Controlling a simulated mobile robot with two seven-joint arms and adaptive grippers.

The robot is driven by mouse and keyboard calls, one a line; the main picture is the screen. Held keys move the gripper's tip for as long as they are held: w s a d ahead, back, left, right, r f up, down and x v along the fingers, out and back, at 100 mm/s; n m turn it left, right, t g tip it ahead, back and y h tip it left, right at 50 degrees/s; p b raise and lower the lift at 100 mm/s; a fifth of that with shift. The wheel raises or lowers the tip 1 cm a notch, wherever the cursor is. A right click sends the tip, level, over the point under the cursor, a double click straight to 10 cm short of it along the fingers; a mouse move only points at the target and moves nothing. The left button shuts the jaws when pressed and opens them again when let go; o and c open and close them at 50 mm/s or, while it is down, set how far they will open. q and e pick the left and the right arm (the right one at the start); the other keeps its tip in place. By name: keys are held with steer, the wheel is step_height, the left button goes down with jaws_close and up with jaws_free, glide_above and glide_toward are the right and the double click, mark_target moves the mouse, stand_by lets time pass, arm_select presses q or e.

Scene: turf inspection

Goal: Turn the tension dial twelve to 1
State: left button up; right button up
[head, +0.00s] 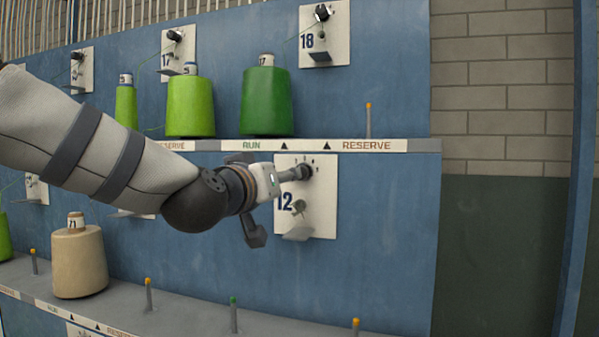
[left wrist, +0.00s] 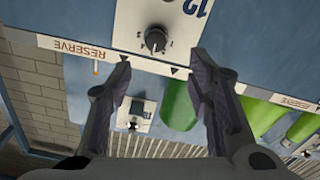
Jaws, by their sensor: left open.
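The tension dial twelve (head: 306,171) is a dark knob near the top of the white plate (head: 318,205) marked 12, with small scale marks above it. In the left wrist view the dial (left wrist: 155,40) appears upside down and ahead of the fingertips, in the gap between them. My left gripper (head: 290,176) reaches in from the left with its fingers close to the dial. It is open, and its two fingers (left wrist: 162,70) stand apart with nothing held. Contact with the dial and its exact setting cannot be made out. My right gripper is not in view.
A ledge labelled RUN and RESERVE (head: 405,146) runs just above the plate and carries green cones (head: 266,103). A metal guide (head: 297,233) juts from the plate below the dial. A beige cone (head: 79,262) and several pegs (head: 234,316) stand on the lower ledge.

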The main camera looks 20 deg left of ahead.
arm_select(q)
steer(key=w, duration=0.8)
steer(key=w+d, duration=0.1)
steer(key=w, duration=0.4)
steer(key=shift+r, duration=0.1)
steer(key=shift+s, duration=0.1)
jaws_close()
